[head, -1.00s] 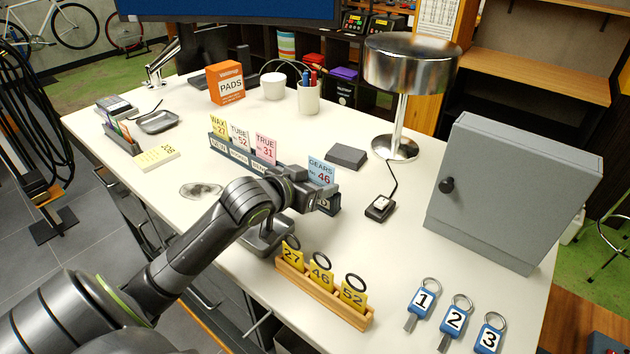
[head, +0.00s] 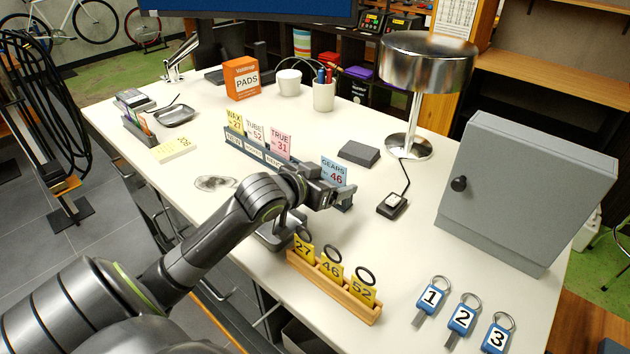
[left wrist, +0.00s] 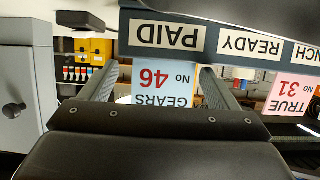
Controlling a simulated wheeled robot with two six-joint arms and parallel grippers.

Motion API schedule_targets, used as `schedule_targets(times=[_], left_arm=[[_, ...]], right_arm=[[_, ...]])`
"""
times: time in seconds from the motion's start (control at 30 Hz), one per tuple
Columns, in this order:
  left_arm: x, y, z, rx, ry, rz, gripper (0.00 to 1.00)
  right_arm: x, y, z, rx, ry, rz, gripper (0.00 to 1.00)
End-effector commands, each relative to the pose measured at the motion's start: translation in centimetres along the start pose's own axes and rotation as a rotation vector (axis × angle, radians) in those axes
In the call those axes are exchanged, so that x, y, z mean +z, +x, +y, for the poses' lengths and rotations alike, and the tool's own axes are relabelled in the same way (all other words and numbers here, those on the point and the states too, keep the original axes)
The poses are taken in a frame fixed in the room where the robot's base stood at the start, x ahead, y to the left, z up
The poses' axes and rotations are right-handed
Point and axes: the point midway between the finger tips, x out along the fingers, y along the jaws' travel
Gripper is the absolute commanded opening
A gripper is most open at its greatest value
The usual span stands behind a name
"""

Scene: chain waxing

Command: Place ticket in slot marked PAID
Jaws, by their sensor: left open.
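The blue ticket (head: 334,170), reading GEARS No 46, stands upright at the right end of the dark slotted rack (head: 258,158). In the left wrist view, which is upside down, the ticket (left wrist: 162,84) rises from the rack directly at the PAID label (left wrist: 167,35). My left gripper (head: 343,192) is at that end of the rack. Its open fingers (left wrist: 155,92) lie on either side of the ticket, with gaps visible. The ticket's lower edge is hidden by the rack. My right gripper is not in view.
Yellow, white and pink tickets (head: 281,146) fill the rack's other slots. A wooden holder with yellow number tags (head: 333,285) stands in front of the arm. A lamp (head: 408,145), a small switch box (head: 392,206) and a grey cabinet (head: 525,195) stand to the right.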

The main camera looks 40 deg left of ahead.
Motion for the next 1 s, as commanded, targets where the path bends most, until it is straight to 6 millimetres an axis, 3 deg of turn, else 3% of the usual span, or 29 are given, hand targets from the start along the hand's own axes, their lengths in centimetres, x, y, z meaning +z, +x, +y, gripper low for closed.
schedule_targets(times=[0.7, 1.0], left_arm=[[-0.7, -9.4, 0.0, 0.0, 0.011, 0.0, 0.82], [-1.1, -11.6, 0.0, 0.001, 0.0, 0.001, 0.82]], right_arm=[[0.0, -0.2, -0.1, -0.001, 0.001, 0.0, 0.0], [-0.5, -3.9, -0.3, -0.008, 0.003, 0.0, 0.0]])
